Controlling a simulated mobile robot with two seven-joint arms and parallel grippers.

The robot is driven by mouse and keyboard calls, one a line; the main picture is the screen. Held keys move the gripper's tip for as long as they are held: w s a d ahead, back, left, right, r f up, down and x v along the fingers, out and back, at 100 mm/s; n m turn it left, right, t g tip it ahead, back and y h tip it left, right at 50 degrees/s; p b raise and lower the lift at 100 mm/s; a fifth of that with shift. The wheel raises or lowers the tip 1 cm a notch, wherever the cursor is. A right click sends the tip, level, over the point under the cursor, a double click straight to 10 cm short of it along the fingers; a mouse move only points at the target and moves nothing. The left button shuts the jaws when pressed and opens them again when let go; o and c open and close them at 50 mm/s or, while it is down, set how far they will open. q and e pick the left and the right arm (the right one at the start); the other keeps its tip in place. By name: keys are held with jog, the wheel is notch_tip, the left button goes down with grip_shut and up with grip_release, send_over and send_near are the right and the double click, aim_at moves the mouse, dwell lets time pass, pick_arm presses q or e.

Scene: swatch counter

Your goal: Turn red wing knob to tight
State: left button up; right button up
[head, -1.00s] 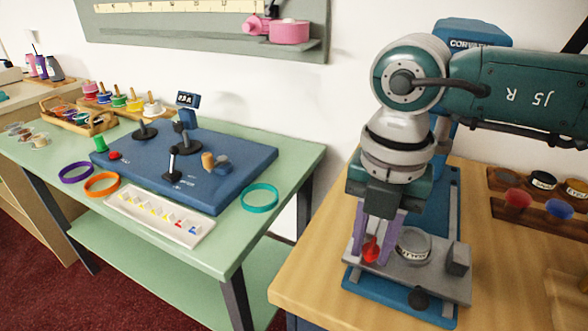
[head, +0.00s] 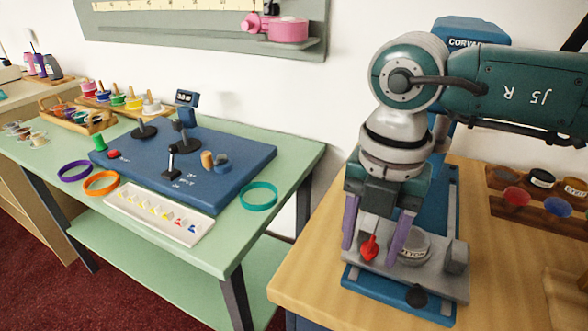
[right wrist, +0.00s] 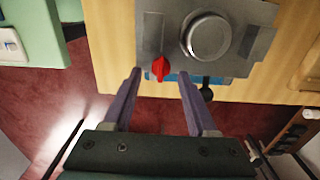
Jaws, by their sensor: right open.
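The red wing knob (head: 369,247) stands on the grey plate (head: 436,280) of a blue fixture on the wooden counter. My right gripper (head: 373,248) is open above the plate, its purple fingers on either side of the knob in the head view. In the right wrist view the red knob (right wrist: 160,68) lies beyond the fingertips, between them and nearer the left finger, with a gap on both sides. The knob's pointed end shows there toward the bottom of the picture. Any tight marking is too small to read. My left gripper is not in view.
A round grey container (head: 414,246) sits right beside the knob, close to the right finger. A black knob (head: 417,296) is at the plate's front. Racks of pots (head: 536,190) stand to the right. A green table (head: 262,232) with a blue board stands to the left.

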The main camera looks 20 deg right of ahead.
aim_at(369, 248)
notch_tip(369, 248, up, 10)
dwell(0.6)
